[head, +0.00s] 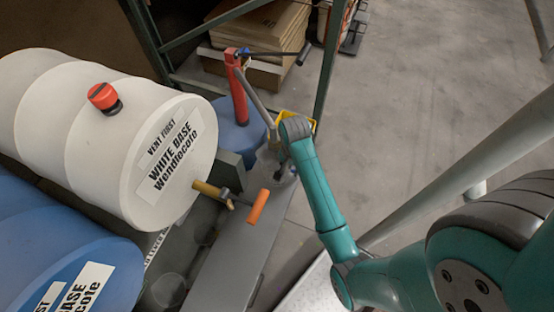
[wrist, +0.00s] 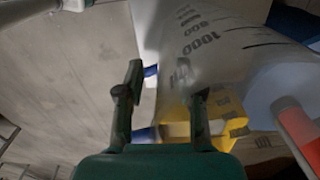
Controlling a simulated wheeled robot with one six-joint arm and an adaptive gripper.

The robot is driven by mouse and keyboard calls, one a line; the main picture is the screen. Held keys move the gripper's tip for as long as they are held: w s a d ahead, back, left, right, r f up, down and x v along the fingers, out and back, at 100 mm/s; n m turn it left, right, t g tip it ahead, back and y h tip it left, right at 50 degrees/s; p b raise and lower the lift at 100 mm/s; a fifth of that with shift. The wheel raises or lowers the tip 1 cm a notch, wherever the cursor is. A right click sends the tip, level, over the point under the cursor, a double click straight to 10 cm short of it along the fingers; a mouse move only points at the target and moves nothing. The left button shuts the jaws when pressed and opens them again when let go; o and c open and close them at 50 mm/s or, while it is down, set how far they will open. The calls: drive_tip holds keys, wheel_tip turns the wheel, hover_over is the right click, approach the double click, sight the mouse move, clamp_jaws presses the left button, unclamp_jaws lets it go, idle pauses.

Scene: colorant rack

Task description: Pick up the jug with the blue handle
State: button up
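The jug is translucent with dark volume marks. In the wrist view the jug (wrist: 205,35) fills the upper middle. Parts of its blue handle (wrist: 150,71) show between my fingers; the rest seems hidden behind the left finger. My gripper (wrist: 162,90) is open, with its fingers apart. The right finger lies in front of the jug's body; I cannot tell whether either finger touches. In the head view my gripper (head: 282,165) is down at the jug (head: 266,168), beside the rack, and my arm hides much of it.
A white drum (head: 150,150) and a blue drum (head: 60,245) lie on the left. A tap with an orange handle (head: 258,206) sticks out near the jug. A blue container with a red pump (head: 236,90) stands behind. A yellow object (wrist: 230,115) is close to my right finger. Open floor lies right.

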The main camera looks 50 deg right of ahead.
sight(291, 172)
drive_tip(key=shift+f, duration=0.1)
clamp_jaws()
idle(0.3)
drive_tip(key=r, duration=0.3)
drive_tip(key=shift+s+a+r, duration=0.1)
drive_tip(key=shift+s+r, duration=0.1)
drive_tip(key=shift+r, duration=0.15)
drive_tip(key=s+a, duration=0.4)
drive_tip(key=s, duration=0.4)
drive_tip(key=s+a, duration=0.3)
drive_tip(key=s, duration=0.5)
drive_tip(key=shift+a, duration=0.35)
